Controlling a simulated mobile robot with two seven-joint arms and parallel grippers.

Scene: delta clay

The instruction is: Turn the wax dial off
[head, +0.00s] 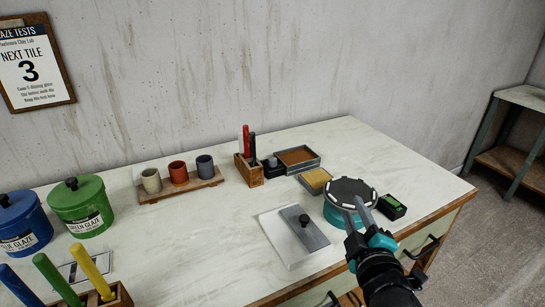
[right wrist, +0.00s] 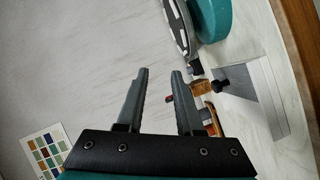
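A round teal device (head: 337,217) with a black top and pale marks around its rim stands near the table's right front; it also shows at the top of the right wrist view (right wrist: 212,18). In that view a small dark piece (right wrist: 195,69) shows near its rim; I cannot tell whether it is the wax dial or how it is set. No dial is clear in the head view. My right gripper (head: 354,213) is in front of the device, overlapping it in the head view. Its fingers (right wrist: 160,73) are apart with nothing between them. My left gripper is out of view.
A grey plate with a black knob (head: 304,220) lies on a white slab (head: 271,228) left of the device. A small black box with a green face (head: 392,206) is right of it. Trays (head: 297,157) stand behind. The table's middle is clear.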

